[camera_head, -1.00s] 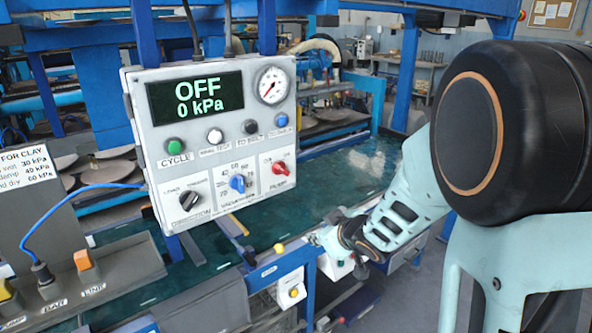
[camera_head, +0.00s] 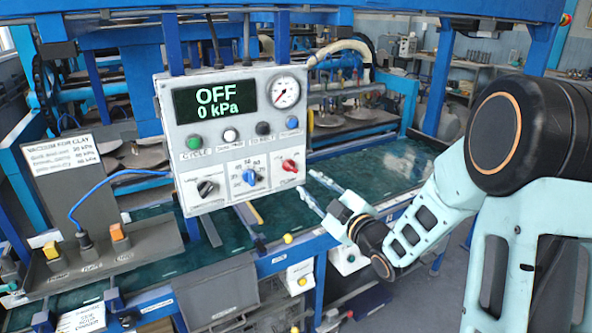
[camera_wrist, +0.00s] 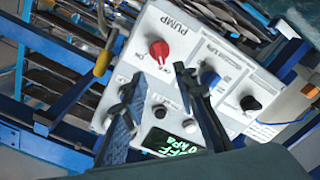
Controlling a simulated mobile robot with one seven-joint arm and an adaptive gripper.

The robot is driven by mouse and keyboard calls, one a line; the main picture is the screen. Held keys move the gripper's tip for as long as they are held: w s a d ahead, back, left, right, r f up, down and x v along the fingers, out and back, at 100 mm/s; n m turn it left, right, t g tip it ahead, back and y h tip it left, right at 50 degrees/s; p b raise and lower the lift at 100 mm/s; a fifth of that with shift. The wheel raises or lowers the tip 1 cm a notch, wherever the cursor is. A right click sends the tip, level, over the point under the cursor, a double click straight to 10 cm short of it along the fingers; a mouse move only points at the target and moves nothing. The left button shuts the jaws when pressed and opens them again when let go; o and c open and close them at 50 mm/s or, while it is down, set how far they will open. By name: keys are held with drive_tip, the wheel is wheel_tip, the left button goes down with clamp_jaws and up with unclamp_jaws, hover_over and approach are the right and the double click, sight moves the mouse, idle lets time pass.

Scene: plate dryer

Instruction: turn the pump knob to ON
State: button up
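The red pump knob (camera_head: 289,166) sits at the right of the lower row on the white control box (camera_head: 174,133). In the wrist view the red knob (camera_wrist: 159,50) lies beyond my fingertips, under the PUMP label. The box's display (camera_head: 215,101) reads OFF and 0 kPa. My gripper (camera_head: 306,181) is below and right of the knob in the head view, fingers pointing toward the box. In the wrist view my gripper (camera_wrist: 153,82) has its two fingers spread apart with nothing between them. I see no contact with the knob.
A blue knob (camera_head: 249,177) and a black knob (camera_head: 207,188) sit left of the red one. Coloured buttons, including a green one (camera_head: 194,142), and a round gauge (camera_head: 286,92) are above. A sign (camera_head: 62,157) and yellow and orange switches stand at left.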

sight(292, 168)
drive_tip(key=p+x, duration=0.2)
drive_tip(key=x, duration=0.6)
drive_tip(key=shift+w+a, duration=0.3)
clamp_jaws()
